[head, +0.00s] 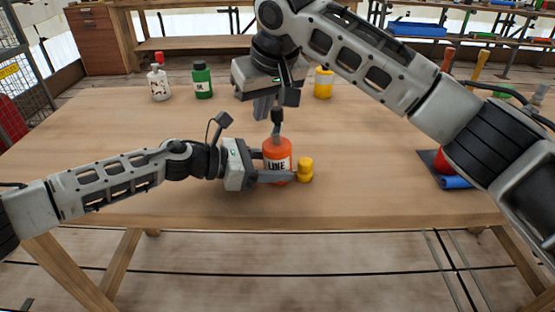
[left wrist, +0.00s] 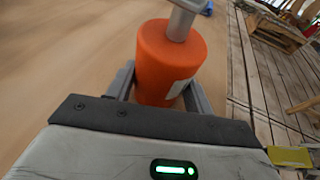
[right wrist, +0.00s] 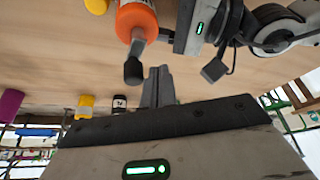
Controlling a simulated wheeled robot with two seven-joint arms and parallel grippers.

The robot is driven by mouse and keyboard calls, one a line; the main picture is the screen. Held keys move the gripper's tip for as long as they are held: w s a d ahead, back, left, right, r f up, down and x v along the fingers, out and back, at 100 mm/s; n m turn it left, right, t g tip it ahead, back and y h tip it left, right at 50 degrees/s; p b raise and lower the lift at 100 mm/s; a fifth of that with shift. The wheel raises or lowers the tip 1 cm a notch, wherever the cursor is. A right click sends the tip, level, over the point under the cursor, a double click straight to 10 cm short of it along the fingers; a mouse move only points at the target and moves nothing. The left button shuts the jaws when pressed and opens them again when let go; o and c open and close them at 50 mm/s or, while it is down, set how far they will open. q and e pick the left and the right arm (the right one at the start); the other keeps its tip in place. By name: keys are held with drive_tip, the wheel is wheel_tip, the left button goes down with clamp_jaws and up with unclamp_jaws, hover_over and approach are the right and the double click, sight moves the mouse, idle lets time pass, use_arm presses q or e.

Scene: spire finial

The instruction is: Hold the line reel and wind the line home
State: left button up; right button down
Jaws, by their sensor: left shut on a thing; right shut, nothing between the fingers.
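The line reel (head: 277,148) is an orange cylinder marked "LINE", upright on the table. My left gripper (head: 277,178) is shut around its lower body from the left. In the left wrist view the reel (left wrist: 165,60) sits between both fingers, with a grey piece on its top. In the right wrist view a grey crank arm (right wrist: 137,46) ends in a dark knob (right wrist: 133,72) by the reel. My right gripper (right wrist: 157,85) is shut and empty, close beside the knob. In the head view it hangs above the reel; contact with the knob cannot be told.
A yellow piece (head: 305,168) stands just right of the reel. White (head: 159,84), green (head: 202,80) and yellow (head: 323,84) bottles stand along the back. A dark mat with a blue roll (head: 456,182) lies at the right. The table's front left is clear.

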drive_tip(key=shift+r, duration=2.75)
use_arm(q)
drive_tip(key=o, duration=0.8)
drive_tip(key=shift+o, duration=0.2)
